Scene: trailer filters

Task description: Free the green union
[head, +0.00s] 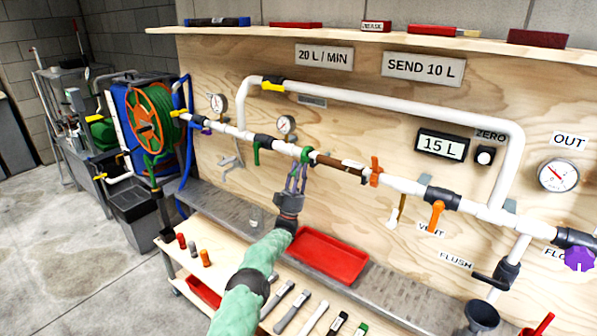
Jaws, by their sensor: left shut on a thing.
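The green union (307,155) is a green ring on the white pipe run, at the left end of a brown pipe section (340,165). My left gripper (301,168) reaches up from below, and its fingers are shut on the green union, partly covering its underside. A green valve handle (257,153) hangs from the pipe to the left. An orange valve handle (375,171) stands upright at the brown section's right end. My right gripper is not in view.
A red tray (330,262) lies on the grey ledge below the gripper. Several tools lie on the wooden shelf in front. A bypass pipe (400,104) runs above.

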